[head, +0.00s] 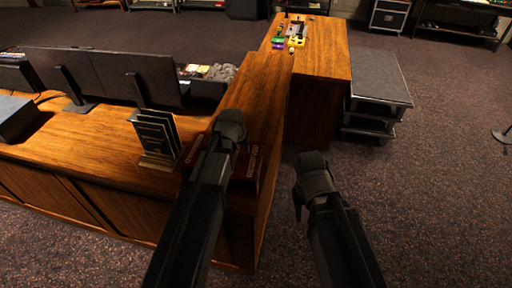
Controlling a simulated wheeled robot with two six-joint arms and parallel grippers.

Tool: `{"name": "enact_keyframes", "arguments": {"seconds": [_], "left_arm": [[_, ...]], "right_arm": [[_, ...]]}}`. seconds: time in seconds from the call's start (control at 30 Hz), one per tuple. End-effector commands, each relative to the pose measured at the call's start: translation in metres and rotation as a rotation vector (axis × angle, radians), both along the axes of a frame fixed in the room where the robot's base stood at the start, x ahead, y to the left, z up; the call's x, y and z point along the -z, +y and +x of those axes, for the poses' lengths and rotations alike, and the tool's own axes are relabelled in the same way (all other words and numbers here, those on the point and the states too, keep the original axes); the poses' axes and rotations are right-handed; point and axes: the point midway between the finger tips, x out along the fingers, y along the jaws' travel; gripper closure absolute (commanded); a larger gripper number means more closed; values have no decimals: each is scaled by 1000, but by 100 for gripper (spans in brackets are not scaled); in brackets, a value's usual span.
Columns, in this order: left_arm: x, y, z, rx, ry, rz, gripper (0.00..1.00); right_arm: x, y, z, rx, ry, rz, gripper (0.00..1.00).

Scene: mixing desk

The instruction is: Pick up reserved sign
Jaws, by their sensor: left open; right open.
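A black sign with gold lettering and a gold base (157,138) stands upright on the wooden desk, left of centre; its lettering is too small to read. It looks like several dark panels side by side. My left gripper (231,122) is to the right of the sign, apart from it, above the desk's corner; it is open and nothing shows in it. My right gripper (312,172) is open and empty, off the desk's right side above the carpet. The fingertips of both are hard to make out.
A dark red box (246,165) lies on the desk corner, partly hidden by my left arm. Monitors (110,75) stand behind the sign, and a grey box (14,118) is at far left. Small colourful items (291,40) sit on the far desk end. Carpet at right is mostly clear.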

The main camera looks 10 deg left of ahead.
Motion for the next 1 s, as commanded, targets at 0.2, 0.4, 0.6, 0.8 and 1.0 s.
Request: {"name": "enact_keyframes", "arguments": {"seconds": [0.2,0.4,0.6,0.8,1.0], "left_arm": [[-4,4,4,-8,-10,-2,55],[10,4,8,-7,-9,-1,55],[22,4,14,-7,-8,-1,55],[23,3,14,-7,-8,-1,55],[43,2,21,-7,-8,-1,55]], "right_arm": [[-4,0,0,0,0,0,58],[10,0,0,1,0,0,58],[22,0,0,2,-1,0,58],[24,0,0,3,-1,0,58],[44,0,0,4,-2,1,58]]}}
